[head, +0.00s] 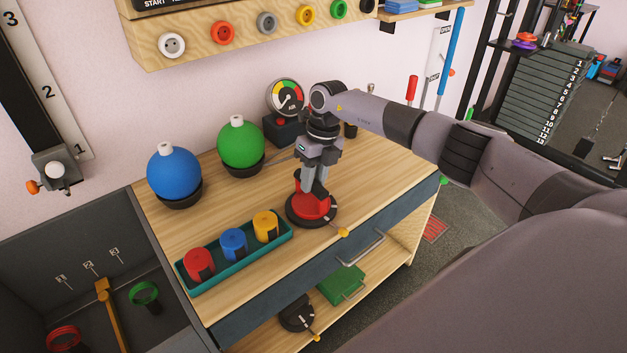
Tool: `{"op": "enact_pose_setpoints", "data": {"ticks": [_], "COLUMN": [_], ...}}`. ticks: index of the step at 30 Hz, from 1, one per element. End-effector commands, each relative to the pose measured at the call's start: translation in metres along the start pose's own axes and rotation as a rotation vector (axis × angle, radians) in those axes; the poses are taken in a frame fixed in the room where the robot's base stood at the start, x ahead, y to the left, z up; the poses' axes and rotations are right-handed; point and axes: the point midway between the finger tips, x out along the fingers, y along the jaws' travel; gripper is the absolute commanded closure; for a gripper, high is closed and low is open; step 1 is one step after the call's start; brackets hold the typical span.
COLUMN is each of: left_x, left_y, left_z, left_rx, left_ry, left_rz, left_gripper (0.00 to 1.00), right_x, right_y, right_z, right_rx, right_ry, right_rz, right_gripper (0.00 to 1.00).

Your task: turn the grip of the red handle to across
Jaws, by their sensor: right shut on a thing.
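The red handle (312,208) sits on a round black base (297,222) near the front edge of the wooden bench. My right gripper (314,190) comes down on it from above and is shut on its grip. The fingers hide most of the grip, so which way it points is hard to tell. The black base has white marks on its right side, and a small yellow knob (343,232) is beside it at the bench edge. My left gripper is not in view.
A teal tray (222,275) with red, blue and yellow cylinders stands left of the base. Blue (173,172) and green (240,143) balls and a gauge (286,97) stand behind. The bench top (393,160) right of the base is mostly clear.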

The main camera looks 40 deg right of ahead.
Motion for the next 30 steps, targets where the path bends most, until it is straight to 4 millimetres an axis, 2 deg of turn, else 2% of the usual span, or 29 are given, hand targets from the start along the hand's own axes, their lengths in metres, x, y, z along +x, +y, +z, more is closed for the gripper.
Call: {"op": "enact_pose_setpoints", "data": {"ticks": [18,19,21,30], "left_x": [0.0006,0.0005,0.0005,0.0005], "left_y": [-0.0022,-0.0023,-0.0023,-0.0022], "left_z": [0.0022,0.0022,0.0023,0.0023], "left_rx": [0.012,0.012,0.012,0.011], "left_ry": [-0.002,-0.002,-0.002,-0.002], "left_rz": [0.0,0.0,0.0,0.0], "left_gripper": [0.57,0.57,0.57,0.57], "right_x": [-0.0015,-0.0015,-0.0014,-0.0017], "right_y": [0.0008,0.0009,0.0008,0.0002], "right_z": [0.0012,0.0012,0.0012,0.0006], "right_rx": [-0.045,-0.045,-0.045,-0.044], "right_ry": [0.005,0.005,0.005,0.007], "right_rz": [0.002,0.002,0.001,0.0], "right_gripper": [1.0,0.67,0.45,0.45]}}
